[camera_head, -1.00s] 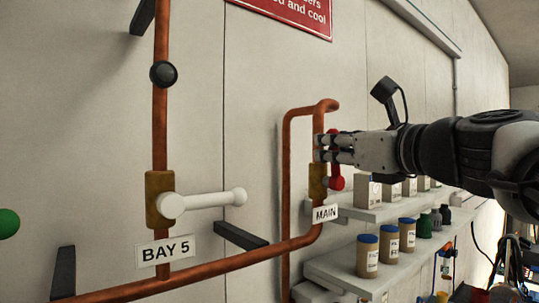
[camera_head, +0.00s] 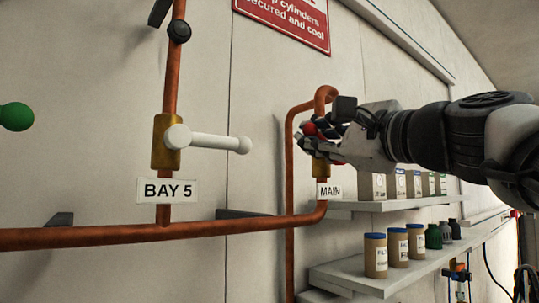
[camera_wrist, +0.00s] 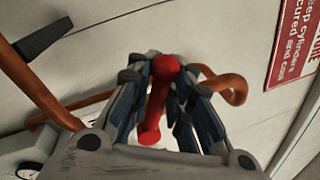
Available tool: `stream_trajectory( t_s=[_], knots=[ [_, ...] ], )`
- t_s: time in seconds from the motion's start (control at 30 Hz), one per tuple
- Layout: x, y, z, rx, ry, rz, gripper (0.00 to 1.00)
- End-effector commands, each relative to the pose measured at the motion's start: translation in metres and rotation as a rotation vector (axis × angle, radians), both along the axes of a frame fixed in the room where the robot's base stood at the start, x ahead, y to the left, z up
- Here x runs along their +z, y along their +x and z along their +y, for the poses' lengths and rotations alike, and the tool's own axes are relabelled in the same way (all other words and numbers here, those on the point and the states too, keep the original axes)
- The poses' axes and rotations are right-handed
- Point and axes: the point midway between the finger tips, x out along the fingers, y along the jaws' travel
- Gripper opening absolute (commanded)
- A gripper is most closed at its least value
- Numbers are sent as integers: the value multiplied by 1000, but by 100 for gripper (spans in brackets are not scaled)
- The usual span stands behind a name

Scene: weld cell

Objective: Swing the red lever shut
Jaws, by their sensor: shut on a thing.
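The red lever (camera_head: 310,129) is on the brass valve (camera_head: 320,169) of the copper pipe marked MAIN. In the head view most of it is hidden by my gripper (camera_head: 318,138), and only its rounded red end shows clearly. In the wrist view the red lever (camera_wrist: 157,100) runs between the two fingers of my gripper (camera_wrist: 160,95), with its ball end at the top. The fingers are shut on it from both sides. The lever's exact angle to the pipe is hard to tell.
A white lever (camera_head: 210,140) stands out sideways above the BAY 5 sign (camera_head: 168,191). A green knob (camera_head: 16,116) is at the far left. Shelves (camera_head: 375,278) with several cans and boxes are below and right of my gripper.

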Motion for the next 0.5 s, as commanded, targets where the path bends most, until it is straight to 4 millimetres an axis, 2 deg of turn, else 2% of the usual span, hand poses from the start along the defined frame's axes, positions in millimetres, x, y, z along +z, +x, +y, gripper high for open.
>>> stream_trajectory(
  t_s=[0.03,0.1,0.5],
  knots=[
    [-9,-1,0,-1,-35,-25,0],
    [-13,-2,2,0,-87,-62,0],
    [-28,-5,5,0,-322,-234,0]
  ],
)
